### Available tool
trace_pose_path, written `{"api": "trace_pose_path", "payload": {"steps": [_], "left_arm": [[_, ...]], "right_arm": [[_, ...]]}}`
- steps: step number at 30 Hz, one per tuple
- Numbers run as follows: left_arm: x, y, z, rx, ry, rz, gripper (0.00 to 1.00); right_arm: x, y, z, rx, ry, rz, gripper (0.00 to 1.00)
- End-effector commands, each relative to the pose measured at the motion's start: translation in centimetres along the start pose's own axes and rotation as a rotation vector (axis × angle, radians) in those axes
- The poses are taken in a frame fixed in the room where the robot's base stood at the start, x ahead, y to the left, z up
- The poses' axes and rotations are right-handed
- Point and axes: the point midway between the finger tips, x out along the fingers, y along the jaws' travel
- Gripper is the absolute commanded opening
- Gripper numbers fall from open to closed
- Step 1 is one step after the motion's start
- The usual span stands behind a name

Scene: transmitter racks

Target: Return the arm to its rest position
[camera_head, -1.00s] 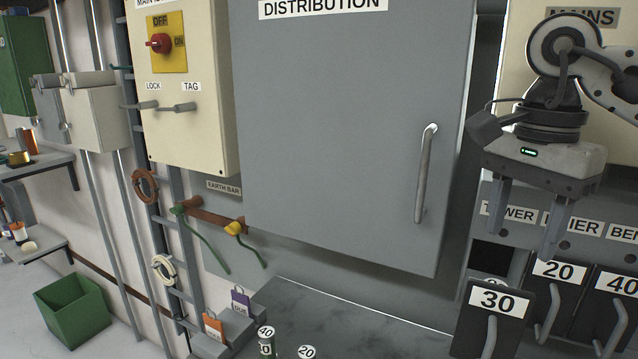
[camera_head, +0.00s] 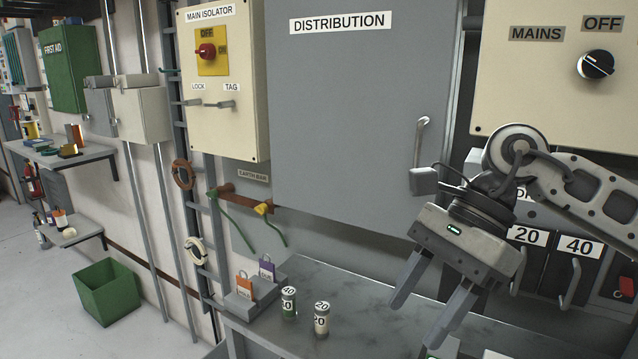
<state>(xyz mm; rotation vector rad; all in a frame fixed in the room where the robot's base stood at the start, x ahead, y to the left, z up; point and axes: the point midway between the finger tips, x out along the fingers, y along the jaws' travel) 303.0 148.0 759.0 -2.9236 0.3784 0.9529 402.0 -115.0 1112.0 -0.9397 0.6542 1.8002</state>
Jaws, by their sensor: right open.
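My right gripper (camera_head: 428,318) is open and empty, its two fingers pointing down and to the left. It hangs in front of the lower right of the grey distribution door (camera_head: 345,120). Its arm comes in from the right and hides part of the fuse carriers marked 20 (camera_head: 528,237) and 40 (camera_head: 578,246). My left gripper is not in view.
Two labelled cylinders (camera_head: 289,304) (camera_head: 321,319) stand on the grey bench top (camera_head: 360,292). The main isolator box (camera_head: 226,135) and mains panel (camera_head: 555,90) flank the door. A green bin (camera_head: 106,291) stands on the floor.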

Motion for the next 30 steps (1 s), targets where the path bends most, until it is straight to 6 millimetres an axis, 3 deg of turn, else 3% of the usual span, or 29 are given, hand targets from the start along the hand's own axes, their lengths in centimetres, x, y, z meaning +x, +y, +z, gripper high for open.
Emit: {"api": "trace_pose_path", "payload": {"steps": [3,6,9,13,17,20,24,25,30], "left_arm": [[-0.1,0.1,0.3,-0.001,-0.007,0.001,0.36],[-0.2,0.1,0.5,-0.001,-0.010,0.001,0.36],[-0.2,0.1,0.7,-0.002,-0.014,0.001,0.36],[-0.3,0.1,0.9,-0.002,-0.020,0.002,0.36],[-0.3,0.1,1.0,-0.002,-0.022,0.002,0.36],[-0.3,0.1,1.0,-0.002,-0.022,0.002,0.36],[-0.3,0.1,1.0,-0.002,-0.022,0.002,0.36],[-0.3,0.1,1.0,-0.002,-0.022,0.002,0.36],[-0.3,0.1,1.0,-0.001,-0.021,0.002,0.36]], "right_arm": [[4.4,-0.2,3.7,0.086,-0.276,0.046,0.52],[6.8,-0.3,7.6,0.232,-0.580,0.099,0.52],[7.7,-0.9,10.6,0.437,-0.894,0.166,0.52],[7.3,-2.7,11.6,0.770,-1.285,0.267,0.52],[7.2,-5.1,8.7,1.171,-1.648,0.382,0.52],[8.6,-6.3,4.1,1.517,-1.905,0.474,0.52],[13.3,-5.7,-4.5,2.046,-2.225,0.592,0.52],[14.7,-5.0,-6.3,-2.079,2.200,-0.590,0.52],[22.4,0.7,-14.3,-1.806,1.676,-0.455,0.52]]}}
